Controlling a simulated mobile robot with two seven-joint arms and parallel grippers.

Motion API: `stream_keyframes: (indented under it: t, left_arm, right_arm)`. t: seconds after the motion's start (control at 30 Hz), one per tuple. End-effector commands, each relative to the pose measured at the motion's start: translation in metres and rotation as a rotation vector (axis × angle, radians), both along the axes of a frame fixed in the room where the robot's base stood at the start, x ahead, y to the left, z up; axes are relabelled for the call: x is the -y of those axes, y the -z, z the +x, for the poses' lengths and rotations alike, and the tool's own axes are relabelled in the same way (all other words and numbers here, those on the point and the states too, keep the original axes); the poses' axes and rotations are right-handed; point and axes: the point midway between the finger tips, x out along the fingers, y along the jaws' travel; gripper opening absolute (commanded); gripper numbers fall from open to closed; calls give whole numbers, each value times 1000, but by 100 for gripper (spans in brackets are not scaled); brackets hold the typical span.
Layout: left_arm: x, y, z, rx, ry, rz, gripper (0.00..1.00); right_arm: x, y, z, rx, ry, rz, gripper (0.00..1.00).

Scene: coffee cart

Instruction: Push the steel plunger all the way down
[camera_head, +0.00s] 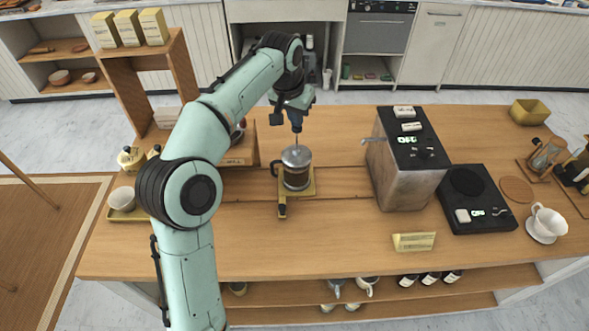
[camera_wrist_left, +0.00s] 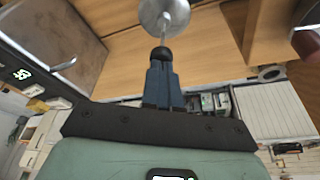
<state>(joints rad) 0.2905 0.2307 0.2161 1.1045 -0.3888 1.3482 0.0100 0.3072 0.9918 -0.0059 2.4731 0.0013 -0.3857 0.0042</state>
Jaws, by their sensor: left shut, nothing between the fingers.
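The French press (camera_head: 296,178) stands upright on a small yellow-edged stand on the wooden counter. Its steel lid (camera_head: 296,155) is on, and the thin plunger rod (camera_head: 297,141) rises above it. My left gripper (camera_head: 296,126) points down directly over the rod, shut and empty. In the left wrist view my blue left fingers (camera_wrist_left: 162,72) are together at the dark plunger knob (camera_wrist_left: 161,54); whether they touch is hard to tell. The rod (camera_wrist_left: 170,33) runs from the knob to the round steel lid (camera_wrist_left: 165,14). My right gripper is out of view.
A steel coffee machine (camera_head: 403,165) stands right of the press, with a black scale (camera_head: 476,205) beyond it. A wooden shelf unit (camera_head: 130,85) is at the left. A yellow card (camera_head: 414,242) lies in front. The counter (camera_head: 350,235) before the press is clear.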

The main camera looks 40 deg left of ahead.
Motion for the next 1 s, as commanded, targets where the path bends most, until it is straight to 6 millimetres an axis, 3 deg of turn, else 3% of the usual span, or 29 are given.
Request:
stream_keyframes:
  t: [1.0]
  left_arm:
    - [0,24,0,-3,0,-1,0]
  right_arm:
    - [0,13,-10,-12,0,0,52]
